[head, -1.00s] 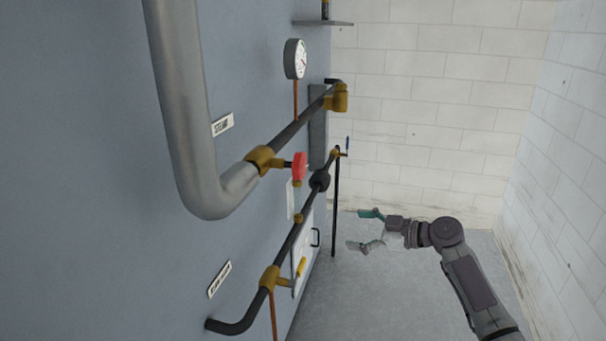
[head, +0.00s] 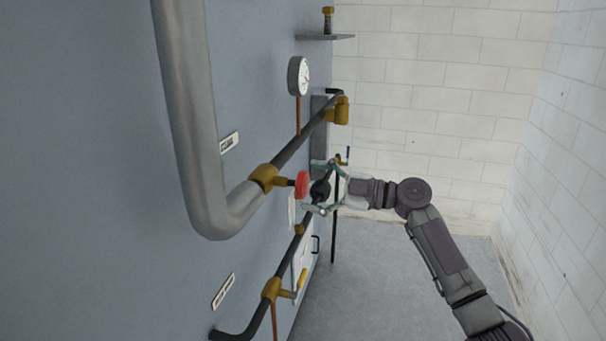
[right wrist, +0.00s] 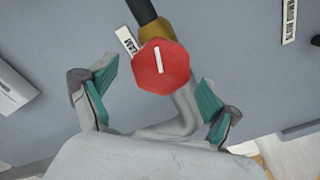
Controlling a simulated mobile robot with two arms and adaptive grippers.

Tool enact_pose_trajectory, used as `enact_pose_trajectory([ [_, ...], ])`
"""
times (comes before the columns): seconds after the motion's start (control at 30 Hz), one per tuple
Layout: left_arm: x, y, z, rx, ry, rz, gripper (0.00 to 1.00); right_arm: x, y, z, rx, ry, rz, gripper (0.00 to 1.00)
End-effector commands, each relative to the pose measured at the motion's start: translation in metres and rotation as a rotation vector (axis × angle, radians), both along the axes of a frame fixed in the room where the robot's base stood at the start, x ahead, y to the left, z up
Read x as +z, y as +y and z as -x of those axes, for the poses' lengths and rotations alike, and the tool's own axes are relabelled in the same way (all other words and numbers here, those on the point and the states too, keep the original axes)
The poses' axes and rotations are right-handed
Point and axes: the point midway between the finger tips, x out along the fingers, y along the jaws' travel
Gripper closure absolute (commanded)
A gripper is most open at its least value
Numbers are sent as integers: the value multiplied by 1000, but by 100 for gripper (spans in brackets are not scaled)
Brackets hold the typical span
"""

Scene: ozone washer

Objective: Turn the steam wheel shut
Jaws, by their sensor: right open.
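The steam wheel is a red handwheel (head: 302,185) on a brass valve (head: 264,178) of the upper pipe. In the right wrist view the red wheel (right wrist: 160,67) faces the camera, with a white bar mark on it. My right gripper (head: 318,188) is open just to the right of the wheel. In the right wrist view its two teal-padded fingers (right wrist: 155,100) stand apart on either side below the wheel, not closed on it. A label partly hidden behind the wheel (right wrist: 127,40) shows letters ending in "EAM". My left gripper is not in view.
A thick grey pipe (head: 190,120) bends into the valve. The floor at the right (head: 400,290) is clear.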

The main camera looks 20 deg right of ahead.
Motion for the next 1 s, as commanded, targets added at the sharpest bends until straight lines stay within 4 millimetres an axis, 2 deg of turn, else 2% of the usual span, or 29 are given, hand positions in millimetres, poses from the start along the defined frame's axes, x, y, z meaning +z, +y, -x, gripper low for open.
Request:
enact_pose_trajectory([
  [0.03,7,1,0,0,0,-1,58,3,6,-4,1,3,-1,11],
  [0.2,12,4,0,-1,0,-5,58,1,17,-12,-1,1,0,11],
  [0.53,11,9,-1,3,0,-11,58,-1,20,-14,-1,1,0,11],
  [0.9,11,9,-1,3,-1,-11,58,-1,20,-14,-1,2,-1,72],
  [1.0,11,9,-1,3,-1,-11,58,-1,20,-14,-1,3,-1,72],
])
